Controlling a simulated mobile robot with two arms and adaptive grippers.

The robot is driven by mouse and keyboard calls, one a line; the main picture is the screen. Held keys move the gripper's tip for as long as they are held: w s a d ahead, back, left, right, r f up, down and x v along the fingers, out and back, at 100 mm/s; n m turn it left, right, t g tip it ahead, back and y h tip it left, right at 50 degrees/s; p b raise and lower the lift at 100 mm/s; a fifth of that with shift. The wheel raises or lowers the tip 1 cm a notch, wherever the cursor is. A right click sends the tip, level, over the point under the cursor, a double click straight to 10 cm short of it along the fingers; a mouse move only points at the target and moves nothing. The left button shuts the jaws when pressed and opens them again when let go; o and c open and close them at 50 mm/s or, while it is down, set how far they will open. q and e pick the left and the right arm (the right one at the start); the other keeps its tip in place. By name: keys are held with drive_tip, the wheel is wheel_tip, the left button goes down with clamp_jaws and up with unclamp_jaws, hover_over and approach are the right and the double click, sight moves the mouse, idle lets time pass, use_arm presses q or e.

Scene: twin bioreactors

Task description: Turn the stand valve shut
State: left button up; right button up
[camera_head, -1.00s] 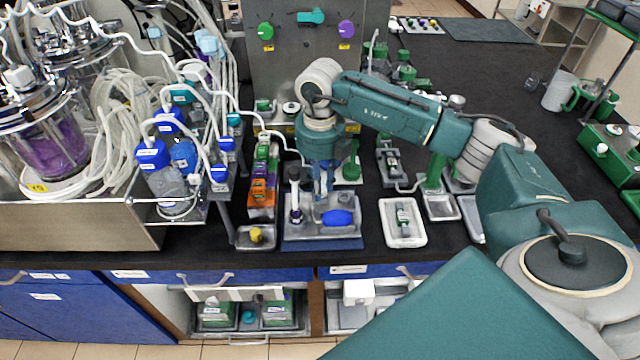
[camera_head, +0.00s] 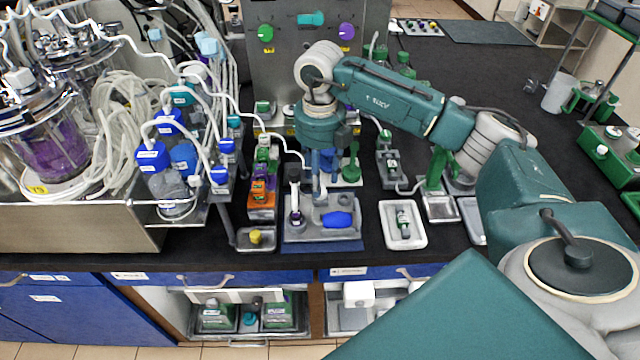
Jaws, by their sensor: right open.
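My right gripper (camera_head: 318,188) points down over the grey tray (camera_head: 335,232) on the near part of the bench. It is open, its fingers are small in view, and I see nothing held. A dark-topped upright piece (camera_head: 295,200) stands just left of it, and a blue oval object (camera_head: 337,219) lies to its right in the tray. A green upright fitting (camera_head: 351,164) stands on a pale base behind and to the right. I cannot tell for sure which part is the stand valve. My left gripper is not in view.
A grey panel behind carries a green knob (camera_head: 265,33), a teal handle (camera_head: 311,19) and a purple knob (camera_head: 347,32). Tubing and blue-capped bottles (camera_head: 151,155) crowd the left. A white tray (camera_head: 403,224) lies to the right.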

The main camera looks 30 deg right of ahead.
wheel_tip(320, 180, up, 9)
drive_tip(key=shift+f, duration=0.2)
idle(0.6)
